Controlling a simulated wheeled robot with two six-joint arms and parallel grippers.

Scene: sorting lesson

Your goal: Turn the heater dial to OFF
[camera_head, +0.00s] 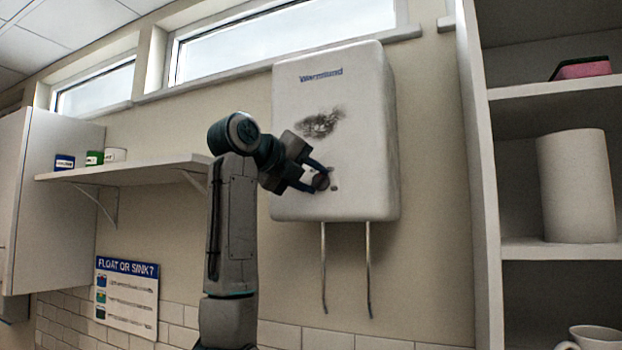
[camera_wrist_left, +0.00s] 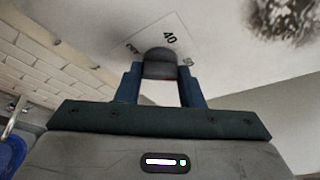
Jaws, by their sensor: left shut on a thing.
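The white wall heater (camera_head: 350,110) hangs on the wall in the head view, with a dark smudge on its front. Its round dark dial (camera_head: 321,182) is low on the front face, partly hidden by my gripper. My left gripper (camera_head: 318,178) reaches it from the left and is shut on the dial. In the left wrist view the dial (camera_wrist_left: 160,65) sits between the two fingers of my left gripper (camera_wrist_left: 160,78). Printed marks, one reading 40, show around it; the dial's exact setting cannot be read. My right gripper is not in view.
Two pipes (camera_head: 369,270) run down below the heater. A wall shelf (camera_head: 130,168) with small containers is at the left. Open shelving (camera_head: 560,248) with a white cylinder (camera_head: 577,187) stands at the right. A window ledge (camera_head: 420,33) runs above the heater.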

